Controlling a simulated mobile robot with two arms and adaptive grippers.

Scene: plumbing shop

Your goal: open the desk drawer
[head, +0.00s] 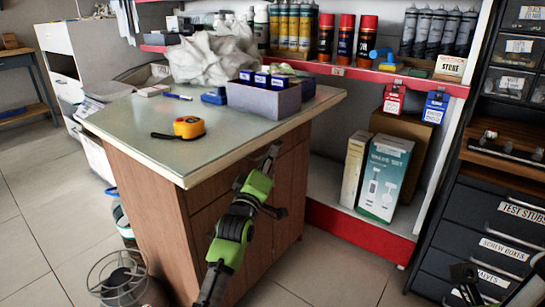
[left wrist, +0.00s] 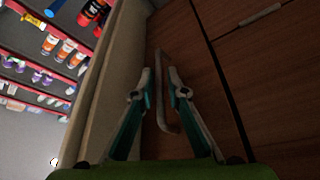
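The desk (head: 160,205) has a pale glass top and brown wooden fronts. Its top drawer front (left wrist: 188,45) appears closed, directly under the desk top. A thin metal bar handle (left wrist: 158,100) on that front lies between the two fingers of my left gripper (left wrist: 160,72) in the left wrist view. The fingers are apart, one on each side of the bar, and I cannot tell whether they touch it. In the head view my left gripper (head: 268,155) is at the drawer front, and its green wrist hides part of the front. My right gripper (head: 467,285) shows only partly at the lower right.
A tape measure (head: 188,127), a purple-grey box (head: 263,100) and a crumpled white bag (head: 210,55) are on the desk top. A wire basket (head: 120,275) stands at its left. A red-edged shelf (head: 350,232) and dark drawers (head: 490,235) stand at the right. Another handle (left wrist: 260,14) shows below.

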